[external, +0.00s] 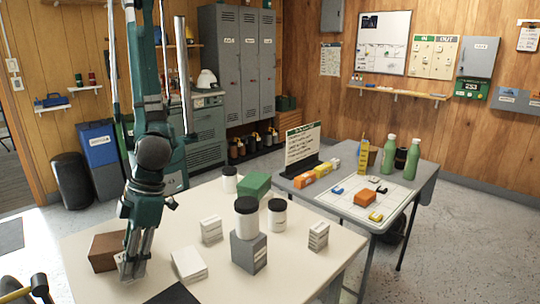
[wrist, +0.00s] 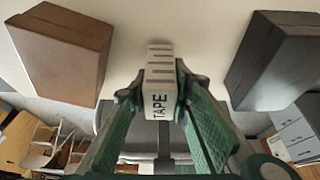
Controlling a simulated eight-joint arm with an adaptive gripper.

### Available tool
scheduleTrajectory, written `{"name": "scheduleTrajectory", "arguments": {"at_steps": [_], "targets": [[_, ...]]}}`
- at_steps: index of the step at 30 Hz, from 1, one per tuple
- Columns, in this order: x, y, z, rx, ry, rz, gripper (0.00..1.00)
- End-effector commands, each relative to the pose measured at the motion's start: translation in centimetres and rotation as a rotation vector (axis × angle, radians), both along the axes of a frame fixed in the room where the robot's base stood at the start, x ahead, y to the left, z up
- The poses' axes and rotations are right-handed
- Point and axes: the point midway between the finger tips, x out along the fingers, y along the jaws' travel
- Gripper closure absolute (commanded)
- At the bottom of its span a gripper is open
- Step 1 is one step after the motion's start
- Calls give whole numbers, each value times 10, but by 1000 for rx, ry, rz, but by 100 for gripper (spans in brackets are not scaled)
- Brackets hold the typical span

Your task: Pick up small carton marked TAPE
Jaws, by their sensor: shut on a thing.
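The small white carton marked TAPE (wrist: 159,75) is between my fingertips in the wrist view, its lettering facing the camera. My gripper (wrist: 158,97) is shut on it, with one finger against each side. In the external view my gripper (external: 131,266) points down at the near left of the pale table (external: 310,262). The fingers mostly hide the carton there. I cannot tell whether the carton touches the tabletop.
A brown box (external: 104,251) stands close beside my gripper. A white carton (external: 189,264) lies to its right, and a black item (external: 172,294) is at the front edge. A grey box (external: 249,252) bears a dark-lidded jar (external: 246,223). More jars and cartons stand further right.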

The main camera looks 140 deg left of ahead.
Motion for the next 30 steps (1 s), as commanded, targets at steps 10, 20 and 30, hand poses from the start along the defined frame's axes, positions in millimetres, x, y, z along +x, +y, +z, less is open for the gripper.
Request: {"name": "scheduleTrajectory", "arguments": {"at_steps": [10,20,30], "targets": [[0,0,52,0,0,0,89],[0,0,68,0,0,0,89],[0,0,68,0,0,0,89]]}}
